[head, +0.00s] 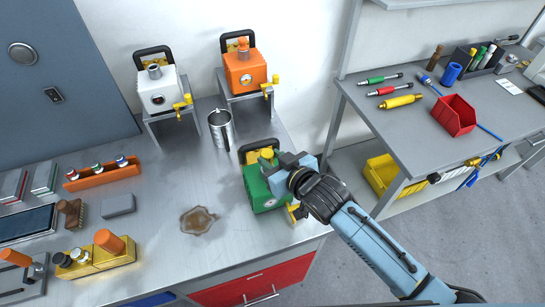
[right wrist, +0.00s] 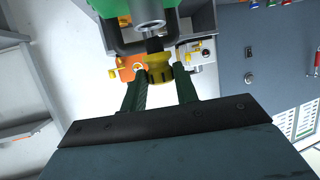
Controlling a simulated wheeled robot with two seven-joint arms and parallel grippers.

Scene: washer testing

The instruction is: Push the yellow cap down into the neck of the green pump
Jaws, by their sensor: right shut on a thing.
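The green pump (head: 259,188) stands at the right end of the steel bench. In the right wrist view its green body (right wrist: 110,7) and grey metal neck (right wrist: 148,12) are at the top. My right gripper (head: 271,160) is above the pump; in the right wrist view its fingers (right wrist: 160,77) are shut on the yellow cap (right wrist: 158,68). The cap's dark stem points toward the neck. I cannot tell whether the stem is inside the neck's opening. The cap also shows in the head view (head: 267,153). My left gripper is not in view.
A white pump (head: 158,88) and an orange pump (head: 245,72) stand on grey stands behind. A metal jug (head: 220,130) is left of the green pump. A brown puddle (head: 198,220) lies in front. A side table (head: 425,130) holds tools and a red bin (head: 454,116).

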